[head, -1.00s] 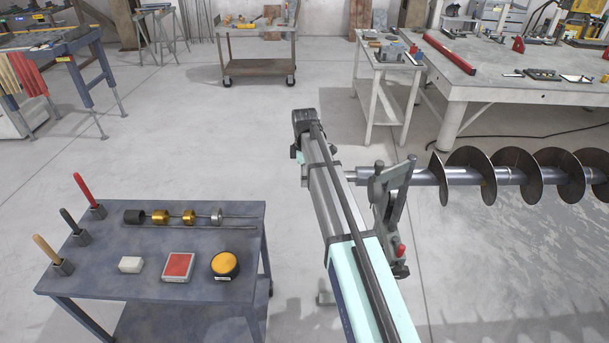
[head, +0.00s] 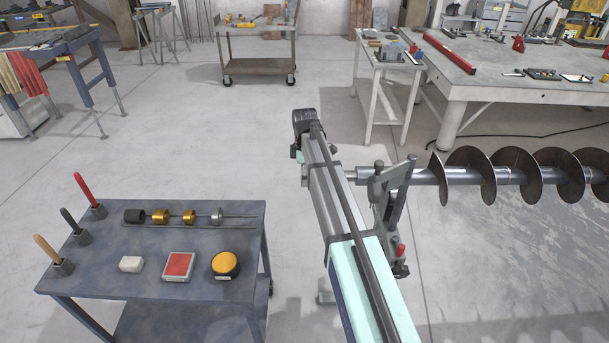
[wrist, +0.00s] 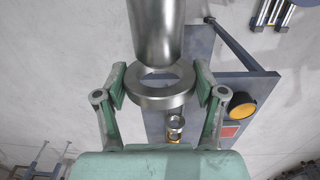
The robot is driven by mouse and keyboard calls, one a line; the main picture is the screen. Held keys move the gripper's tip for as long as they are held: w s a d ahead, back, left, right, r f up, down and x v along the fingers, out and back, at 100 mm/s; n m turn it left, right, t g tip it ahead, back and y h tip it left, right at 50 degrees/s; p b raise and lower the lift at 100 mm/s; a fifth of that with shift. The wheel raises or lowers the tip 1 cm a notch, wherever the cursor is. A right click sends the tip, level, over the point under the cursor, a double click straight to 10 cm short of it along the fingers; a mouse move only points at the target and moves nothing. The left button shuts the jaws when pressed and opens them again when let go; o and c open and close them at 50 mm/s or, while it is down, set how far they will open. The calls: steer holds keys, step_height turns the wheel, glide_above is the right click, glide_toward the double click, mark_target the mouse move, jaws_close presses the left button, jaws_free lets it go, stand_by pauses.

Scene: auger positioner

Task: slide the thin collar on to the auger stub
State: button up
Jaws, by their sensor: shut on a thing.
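The thin collar (wrist: 160,97) is a plain silver ring, held between the fingertips of my gripper (wrist: 160,88) in the wrist view. Its opening faces the bare, rounded end of the auger stub (wrist: 155,32), a grey metal cylinder coming in from the top. The stub's end overlaps the collar's far rim in the picture; I cannot tell whether it has entered the hole. In the head view, the auger (head: 515,175) lies across the right side, with its shaft running left to my arm. My arm hides the collar and most of my gripper there.
A grey stand (head: 390,205) holds the shaft close right of my arm. A blue-grey cart (head: 110,285) at lower left carries a rod with collars (head: 189,216), upright handles and a yellow-topped button (head: 225,264). Open floor (head: 230,150) lies behind the cart.

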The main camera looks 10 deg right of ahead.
steer(key=shift+s+d+p, duration=0.15)
steer(key=shift+s+d, duration=0.1)
steer(key=shift+d, duration=1)
steer(key=shift+s+d+p, duration=0.2)
steer(key=shift+d, duration=1.05)
steer(key=shift+s+d+p, duration=0.15)
steer(key=shift+s+d, duration=0.1)
steer(key=shift+d, duration=1)
steer(key=o, duration=1.5)
steer(key=shift+r, duration=0.1)
step_height(320, 180, up, 12)
steer(key=shift+f, duration=0.1)
steer(key=shift+a, duration=0.1)
